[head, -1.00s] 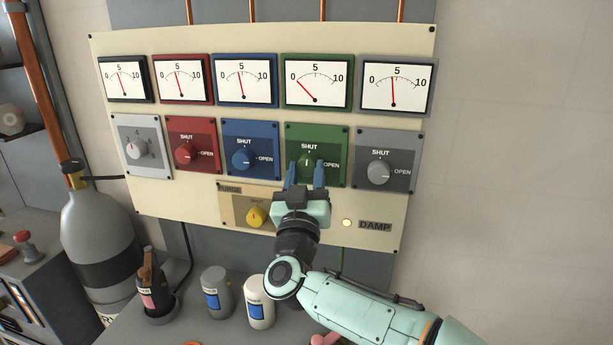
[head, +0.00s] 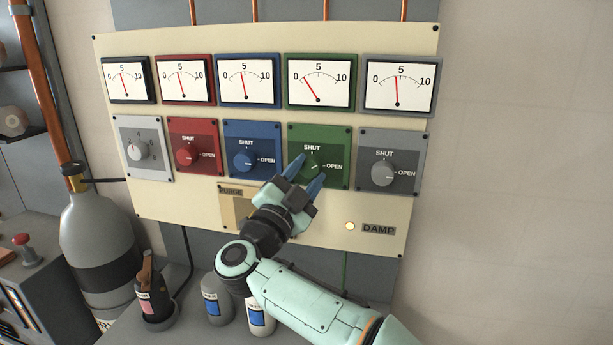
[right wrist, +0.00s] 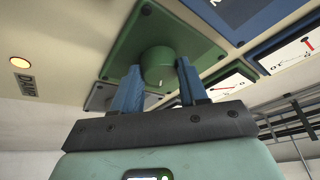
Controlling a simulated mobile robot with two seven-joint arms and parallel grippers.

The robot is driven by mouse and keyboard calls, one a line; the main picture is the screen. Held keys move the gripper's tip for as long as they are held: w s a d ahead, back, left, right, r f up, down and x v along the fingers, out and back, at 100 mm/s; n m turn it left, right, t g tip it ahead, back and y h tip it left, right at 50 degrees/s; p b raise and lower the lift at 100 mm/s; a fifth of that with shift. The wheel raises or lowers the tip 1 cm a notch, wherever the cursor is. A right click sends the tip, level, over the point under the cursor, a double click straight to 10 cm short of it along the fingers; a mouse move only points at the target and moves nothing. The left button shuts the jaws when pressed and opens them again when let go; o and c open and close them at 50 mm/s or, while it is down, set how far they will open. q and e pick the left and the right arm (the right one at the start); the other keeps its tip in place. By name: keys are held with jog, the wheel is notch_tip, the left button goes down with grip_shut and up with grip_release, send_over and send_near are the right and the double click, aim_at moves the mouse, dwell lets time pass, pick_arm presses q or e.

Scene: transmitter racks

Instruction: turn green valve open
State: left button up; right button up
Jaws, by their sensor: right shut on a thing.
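The green valve knob (head: 312,163) sits on a green plate (head: 338,147) marked SHUT at the top and OPEN at the right. Its pointer mark is turned from SHUT toward OPEN. My right gripper (head: 312,172) has its blue fingers on both sides of the knob and is shut on it, rolled to the right. In the right wrist view the green knob (right wrist: 158,66) is between the two fingers (right wrist: 160,85). The green-framed gauge (head: 320,82) above has its needle a little above 0. My left gripper is not in view.
Red (head: 186,157), blue (head: 244,160) and grey (head: 383,173) valve knobs flank the green one on the cream panel (head: 180,205). My right arm covers the yellow purge knob. A lit lamp (head: 350,226) is beside the DAMP label. Bottles and a grey cylinder (head: 95,235) stand below.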

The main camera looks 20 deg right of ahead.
jog(key=m+g, duration=0.2)
jog(key=m, duration=0.1)
jog(key=shift+a+r+m, duration=0.1)
jog(key=shift+m, duration=0.3)
jog(key=shift+r+m+g+p, duration=0.1)
jog(key=shift+m+g+p, duration=0.7)
jog(key=shift+m, duration=1.3)
jog(key=o, duration=1.1)
jog(key=shift+c, duration=0.2)
jog(key=shift+a, duration=0.1)
